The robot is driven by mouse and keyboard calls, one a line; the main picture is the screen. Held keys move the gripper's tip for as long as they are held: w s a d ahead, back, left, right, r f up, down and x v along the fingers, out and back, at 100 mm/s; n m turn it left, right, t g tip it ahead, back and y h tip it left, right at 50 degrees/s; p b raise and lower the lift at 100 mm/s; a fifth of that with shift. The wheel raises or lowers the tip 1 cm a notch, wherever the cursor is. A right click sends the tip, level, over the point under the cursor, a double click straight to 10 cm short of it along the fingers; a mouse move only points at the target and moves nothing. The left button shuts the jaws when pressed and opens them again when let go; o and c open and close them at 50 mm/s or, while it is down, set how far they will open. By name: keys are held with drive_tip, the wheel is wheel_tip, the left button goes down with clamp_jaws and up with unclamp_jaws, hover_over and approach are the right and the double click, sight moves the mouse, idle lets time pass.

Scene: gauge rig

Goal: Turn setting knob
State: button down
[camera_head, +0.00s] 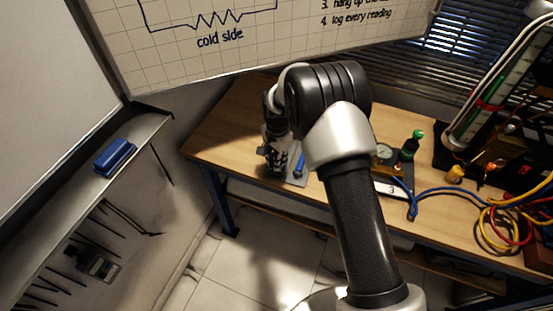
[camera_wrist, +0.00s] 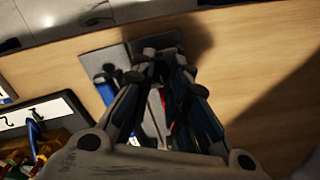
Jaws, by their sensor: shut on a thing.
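My gripper (camera_head: 277,163) reaches down over the left part of the wooden bench, and it fills the middle of the wrist view (camera_wrist: 163,62). Its fingers are drawn together, shut on a small dark thing that appears to be the setting knob. The fingertips hide most of it, so its angle cannot be told. They are over a grey plate (camera_wrist: 104,60) on the bench, whose edge also shows in the head view (camera_head: 297,180). A blue part (camera_wrist: 105,92) stands on the plate beside the fingers. Something red and pale shows in the gap between the fingers, too blurred to name.
A gauge (camera_head: 384,152) with a label "3" and a green-topped fitting (camera_head: 411,146) stand to the right on the bench (camera_head: 228,125). The bench's left end is clear. A whiteboard ledge with a blue eraser (camera_head: 115,157) is at left.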

drive_tip(key=c, duration=1.5)
unclamp_jaws()
drive_tip(key=shift+r, duration=0.1)
wheel_tip(320, 180, up, 12)
drive_tip(key=shift+s+d+f, duration=0.1)
drive_tip(key=shift+d, duration=0.05)
